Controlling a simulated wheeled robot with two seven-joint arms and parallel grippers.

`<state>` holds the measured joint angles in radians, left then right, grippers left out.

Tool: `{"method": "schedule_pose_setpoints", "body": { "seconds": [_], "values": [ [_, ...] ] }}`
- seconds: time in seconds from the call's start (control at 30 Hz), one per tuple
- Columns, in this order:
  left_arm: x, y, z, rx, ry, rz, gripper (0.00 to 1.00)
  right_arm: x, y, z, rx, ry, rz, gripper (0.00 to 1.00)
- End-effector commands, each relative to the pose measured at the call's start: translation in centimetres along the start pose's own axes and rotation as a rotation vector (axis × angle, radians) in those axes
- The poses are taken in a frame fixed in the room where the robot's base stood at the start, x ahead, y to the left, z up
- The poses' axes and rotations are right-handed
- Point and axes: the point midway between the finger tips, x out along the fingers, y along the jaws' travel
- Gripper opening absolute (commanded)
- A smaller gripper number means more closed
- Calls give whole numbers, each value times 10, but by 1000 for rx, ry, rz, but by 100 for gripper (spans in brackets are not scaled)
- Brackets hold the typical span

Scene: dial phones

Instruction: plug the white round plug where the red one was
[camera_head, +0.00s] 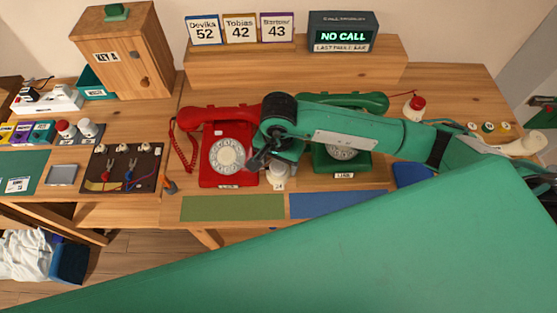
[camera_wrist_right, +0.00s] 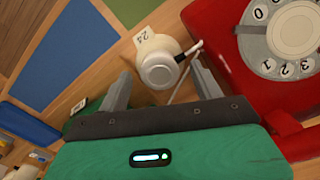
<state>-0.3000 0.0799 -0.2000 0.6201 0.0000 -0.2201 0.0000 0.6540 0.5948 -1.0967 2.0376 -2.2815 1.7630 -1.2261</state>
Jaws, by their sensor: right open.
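A white round plug (camera_head: 280,171) stands on the table between the red phone and the green phone. In the right wrist view the white plug (camera_wrist_right: 160,66) has a thin pale cable and a tag reading 24 at its side. My right gripper (camera_wrist_right: 160,76) is open, with its two fingers on either side of the white plug in that view; I cannot tell if they touch it. In the head view the right arm partly covers this spot. A red round plug (camera_head: 415,104) is at the back right of the table. My left gripper is not in view.
The red phone (camera_head: 210,177) is left of the plug and the green phone (camera_head: 322,163) right, partly behind my arm. Green (camera_head: 232,207) and blue (camera_head: 338,204) mats lie in front. More red (camera_head: 65,128) and white (camera_head: 87,127) round pieces sit at left.

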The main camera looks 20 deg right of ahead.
Motion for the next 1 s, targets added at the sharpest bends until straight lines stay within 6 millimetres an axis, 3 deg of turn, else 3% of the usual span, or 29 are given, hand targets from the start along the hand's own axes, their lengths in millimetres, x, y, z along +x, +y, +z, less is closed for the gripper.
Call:
{"method": "schedule_pose_setpoints", "body": {
  "seconds": [0.27,0.7,1.0],
  "values": [
    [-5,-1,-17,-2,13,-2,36,0,0,0,0,0,0,66],
    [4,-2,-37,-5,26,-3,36,-99,-1,-1,-1,4,-5,66],
    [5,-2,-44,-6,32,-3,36,-135,0,0,-1,0,-1,66]
  ]
}}
